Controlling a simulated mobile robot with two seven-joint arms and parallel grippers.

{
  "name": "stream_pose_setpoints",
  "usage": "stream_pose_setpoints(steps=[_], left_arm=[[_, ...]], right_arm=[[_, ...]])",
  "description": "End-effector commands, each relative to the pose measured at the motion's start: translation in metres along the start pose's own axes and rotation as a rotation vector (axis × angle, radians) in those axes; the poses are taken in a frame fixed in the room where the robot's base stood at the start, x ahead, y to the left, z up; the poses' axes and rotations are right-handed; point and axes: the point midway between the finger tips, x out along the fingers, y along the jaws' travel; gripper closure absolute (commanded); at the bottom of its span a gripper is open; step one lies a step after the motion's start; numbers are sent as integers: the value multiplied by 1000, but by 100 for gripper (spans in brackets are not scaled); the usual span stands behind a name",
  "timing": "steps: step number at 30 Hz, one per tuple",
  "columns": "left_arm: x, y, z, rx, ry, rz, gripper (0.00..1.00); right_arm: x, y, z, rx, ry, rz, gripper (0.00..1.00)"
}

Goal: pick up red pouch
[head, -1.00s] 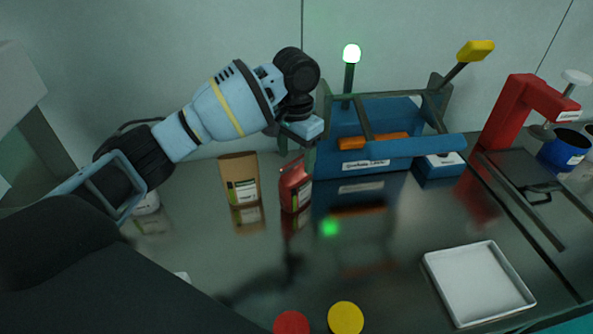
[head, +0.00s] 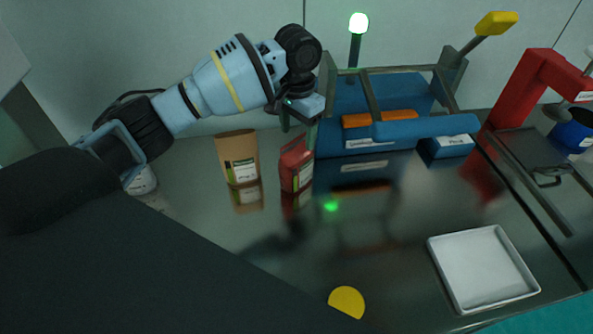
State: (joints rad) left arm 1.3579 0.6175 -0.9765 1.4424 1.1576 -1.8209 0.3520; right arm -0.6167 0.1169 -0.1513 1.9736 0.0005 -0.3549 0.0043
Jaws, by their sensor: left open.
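The red pouch (head: 296,166) stands upright on the shiny table in the head view, just left of the blue sieve machine, with a label low on its front. My left gripper (head: 299,126) comes in from the upper left and is open, its fingers pointing down at the pouch's top. One finger shows behind the pouch's upper left and one at its upper right. The fingertips are partly hidden, so I cannot tell whether they touch it. My right gripper is not in view.
A brown pouch (head: 238,159) stands close on the left. The blue sieve machine (head: 400,134) with a lit green lamp (head: 358,24) is close on the right. A white tray (head: 483,268) and a yellow disc (head: 346,302) lie nearer. A red press (head: 535,88) stands far right.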

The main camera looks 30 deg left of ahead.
Motion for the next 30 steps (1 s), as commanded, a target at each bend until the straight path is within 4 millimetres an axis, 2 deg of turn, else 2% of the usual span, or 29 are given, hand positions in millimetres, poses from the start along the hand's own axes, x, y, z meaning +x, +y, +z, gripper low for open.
stream_pose_setpoints(steps=[6,11,30], left_arm=[[31,1,5,-1,-5,-1,36],[47,1,5,0,-3,0,36],[49,1,4,0,0,-1,36]], right_arm=[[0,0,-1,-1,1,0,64],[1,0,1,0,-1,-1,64],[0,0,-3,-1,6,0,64]])
